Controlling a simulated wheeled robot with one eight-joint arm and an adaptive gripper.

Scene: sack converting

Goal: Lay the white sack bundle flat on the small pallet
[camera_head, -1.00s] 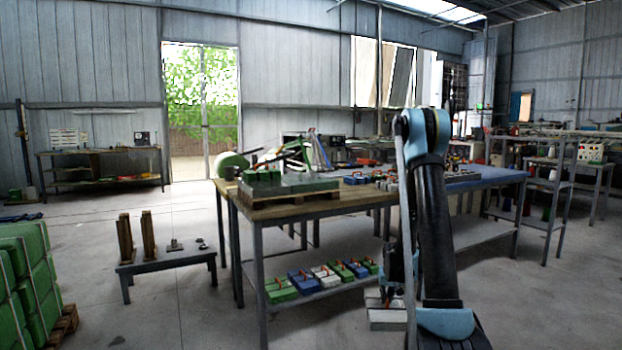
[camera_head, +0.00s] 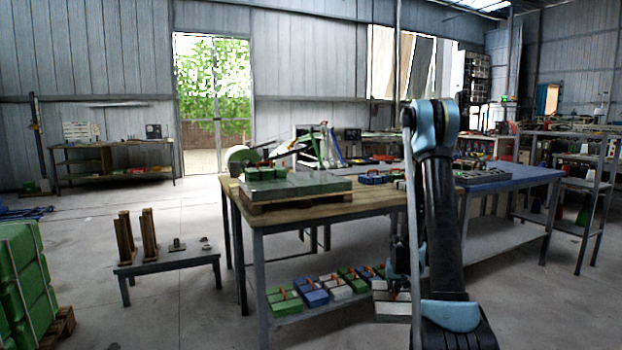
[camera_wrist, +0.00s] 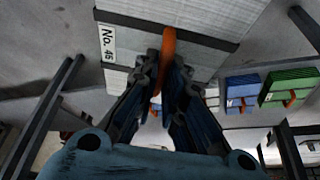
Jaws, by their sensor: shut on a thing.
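The white sack bundle (camera_head: 394,306) hangs low beside the front of the long table, partly behind my arm in the head view. My gripper (camera_wrist: 164,72) is shut on this handle; in the head view the gripper (camera_head: 403,262) is partly covered by my arm. A small wooden pallet (camera_head: 290,206) lies on the near left of the table top. It bears a grey-green layer with green bundles on top at the left.
The long table (camera_head: 330,214) has several green, blue and white bundles on its lower shelf (camera_head: 312,311). A low bench (camera_head: 170,262) with wooden posts stands left of it. Green stacked bales (camera_head: 25,285) stand on a floor pallet at far left. The floor between is clear.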

